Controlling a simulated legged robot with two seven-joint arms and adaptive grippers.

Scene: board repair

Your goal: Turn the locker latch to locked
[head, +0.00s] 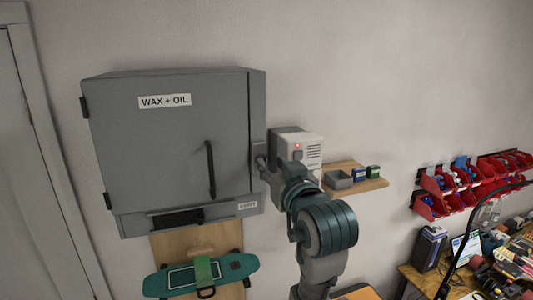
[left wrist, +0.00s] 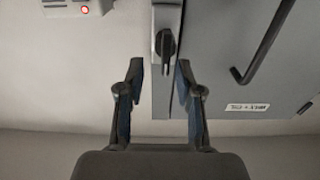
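The grey locker (head: 172,140) hangs on the wall with its door closed, bearing a "WAX + OIL" label and a dark bar handle. Its latch (left wrist: 165,46) is a dark knob on a grey plate along the locker's edge; the left wrist view shows it upside down, its dark lever lying along the plate. My left gripper (left wrist: 158,80) is open and empty, its two fingertips just short of the latch, with the latch roughly between them. My right gripper is not in view.
A white box with a red light (head: 299,147) is on the wall just right of the locker. A small wooden shelf (head: 372,186) holds small boxes. A green skateboard (head: 225,271) hangs below. Red bins and a cluttered bench are at the right.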

